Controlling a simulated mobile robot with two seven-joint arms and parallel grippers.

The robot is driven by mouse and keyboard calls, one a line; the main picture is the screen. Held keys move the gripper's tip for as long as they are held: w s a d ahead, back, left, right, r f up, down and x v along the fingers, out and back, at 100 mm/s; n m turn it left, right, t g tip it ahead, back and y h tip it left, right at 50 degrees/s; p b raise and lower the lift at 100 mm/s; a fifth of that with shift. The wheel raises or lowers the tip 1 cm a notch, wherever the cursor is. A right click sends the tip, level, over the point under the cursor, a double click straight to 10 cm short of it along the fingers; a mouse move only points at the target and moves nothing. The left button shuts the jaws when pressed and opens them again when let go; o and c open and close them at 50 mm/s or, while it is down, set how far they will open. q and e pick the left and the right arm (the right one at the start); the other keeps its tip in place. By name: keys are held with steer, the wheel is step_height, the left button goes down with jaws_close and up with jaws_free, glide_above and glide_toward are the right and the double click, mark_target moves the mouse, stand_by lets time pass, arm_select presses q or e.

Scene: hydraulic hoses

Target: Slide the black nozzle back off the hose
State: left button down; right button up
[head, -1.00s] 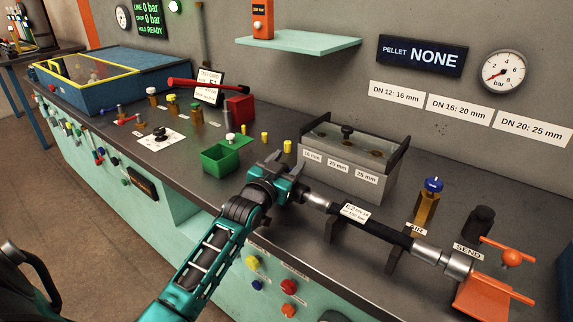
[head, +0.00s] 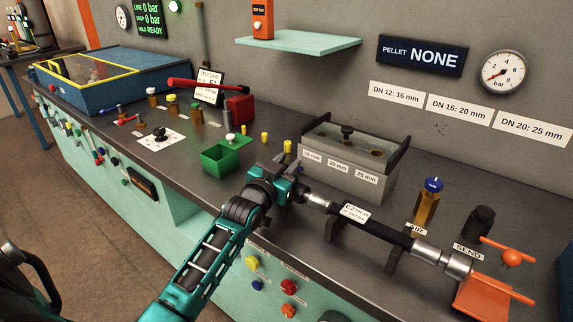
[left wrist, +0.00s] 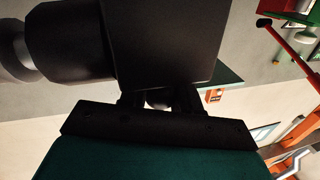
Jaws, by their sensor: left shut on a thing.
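The dark hose (head: 385,231) lies across two black supports on the bench at the right, with a white label (head: 356,212) and silver end fittings. Its near-left fitting (head: 318,201) points at my left gripper (head: 297,190). My left gripper is shut on the black nozzle at that end; in the head view the gripper hides most of the nozzle. In the left wrist view the black nozzle (left wrist: 75,45) shows at the upper left, with a grey part (left wrist: 14,50) to its left. How far the nozzle sits over the hose cannot be told. My right gripper is not in view.
A grey box marked in millimetres (head: 372,192) stands just behind the hose. A green bin (head: 222,160) is left of my gripper. A brown post with a blue knob (head: 427,205) and an orange clamp (head: 480,298) stand at the right. Bare bench lies in front of the hose.

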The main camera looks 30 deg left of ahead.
arm_select(q)
steer(key=a, duration=0.4)
steer(key=shift+w+r, duration=0.1)
steer(key=shift+w, duration=0.05)
steer(key=c, duration=0.8)
jaws_free()
steer(key=s, duration=0.4)
steer(key=s+d, duration=0.1)
steer(key=s, duration=0.7)
steer(key=shift+s+d, duration=0.25)
steer(key=shift+s, duration=0.15)
